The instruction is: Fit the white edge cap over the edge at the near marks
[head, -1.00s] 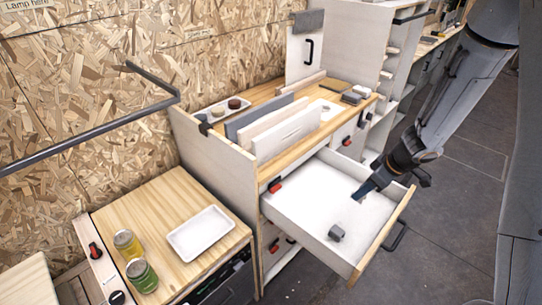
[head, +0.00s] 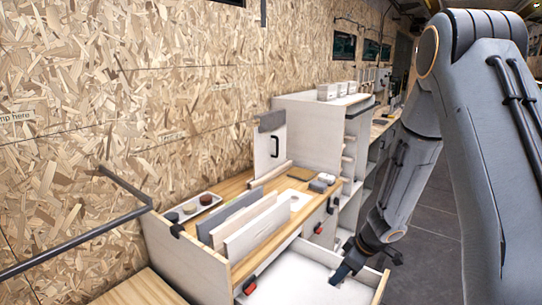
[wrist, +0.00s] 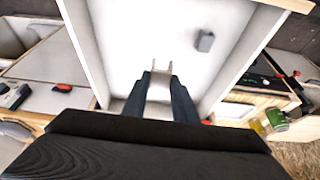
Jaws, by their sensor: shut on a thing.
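My gripper (head: 340,276) is over the open white drawer (head: 283,277), pointing down into it. In the wrist view my gripper (wrist: 161,82) is shut on a small pale U-shaped piece, the white edge cap (wrist: 161,70), which shows between and just past the fingertips. Its pale colour blends with the drawer floor, so I cannot tell how high above the floor it is. A grey cap or block (wrist: 205,41) lies on the drawer floor. Upright panels, one grey (head: 234,219) and one white (head: 257,228), stand on the counter. I cannot make out the near marks.
The wooden counter (head: 238,186) carries a tray (head: 189,208) with small round items. A dark clip (head: 176,231) sits on the cabinet's side edge. A white panel with a black handle (head: 269,152) stands behind. A dark rail (head: 80,242) juts from the chipboard wall.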

